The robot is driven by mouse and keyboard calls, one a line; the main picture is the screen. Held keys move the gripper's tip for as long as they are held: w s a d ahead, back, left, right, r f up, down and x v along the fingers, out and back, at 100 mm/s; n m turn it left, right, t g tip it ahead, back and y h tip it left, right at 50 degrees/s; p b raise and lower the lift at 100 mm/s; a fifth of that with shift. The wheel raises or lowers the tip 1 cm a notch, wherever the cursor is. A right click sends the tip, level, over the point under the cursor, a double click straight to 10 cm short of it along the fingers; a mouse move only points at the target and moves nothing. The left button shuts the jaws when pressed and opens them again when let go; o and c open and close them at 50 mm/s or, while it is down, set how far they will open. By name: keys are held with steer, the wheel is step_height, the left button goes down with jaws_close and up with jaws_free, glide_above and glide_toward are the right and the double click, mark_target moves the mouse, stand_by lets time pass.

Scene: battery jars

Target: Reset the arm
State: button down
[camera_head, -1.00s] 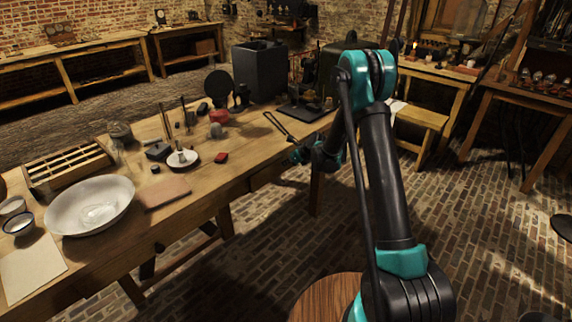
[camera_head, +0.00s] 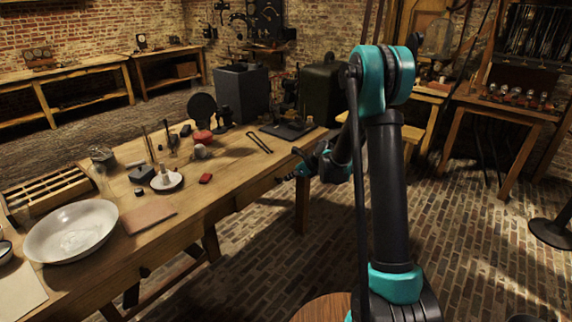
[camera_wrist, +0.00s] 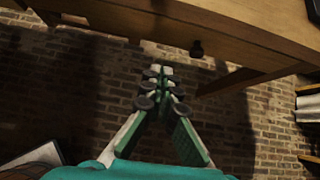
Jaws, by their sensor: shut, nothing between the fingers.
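My gripper (camera_head: 299,163) is beside the near right edge of the wooden workbench (camera_head: 235,192), at the end of my folded black and teal arm. In the wrist view my gripper's green fingers (camera_wrist: 160,75) meet at their tips, shut and empty. The bench's edge (camera_wrist: 230,32) crosses the top of that view, and brick floor shows beyond the fingers. No jar is seen near the fingers.
The bench holds a large pale bowl (camera_head: 70,232), a slotted wooden tray (camera_head: 45,192), a small red block (camera_head: 206,178) and a dark box (camera_head: 242,92). A side table (camera_head: 500,108) with several small jars stands at right.

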steer(key=s+d+r+n+h, duration=0.1)
steer(key=s+d+r+n, duration=0.1)
steer(key=s+d+n, duration=0.3)
steer(key=s+d+r+n+h, duration=0.15)
steer(key=s+n, duration=0.25)
steer(key=s, duration=0.4)
steer(key=s+d+r+n+h, duration=0.1)
steer(key=s+d+r+n, duration=0.25)
steer(key=s, duration=0.25)
steer(key=s+d+f+n+h, duration=0.1)
steer(key=s+d+n, duration=0.2)
steer(key=s, duration=0.3)
steer(key=s+d+f+n+g+h, duration=0.1)
steer(key=s+d+n, duration=0.2)
steer(key=s+n, duration=0.2)
steer(key=s+d+f+n+h, duration=0.1)
steer(key=s+d+n, duration=0.2)
steer(key=s, duration=0.5)
steer(key=shift+s+d+n, duration=0.15)
steer(key=shift+s+n, duration=0.15)
steer(key=shift+n, duration=0.55)
steer(key=shift+h, duration=0.25)
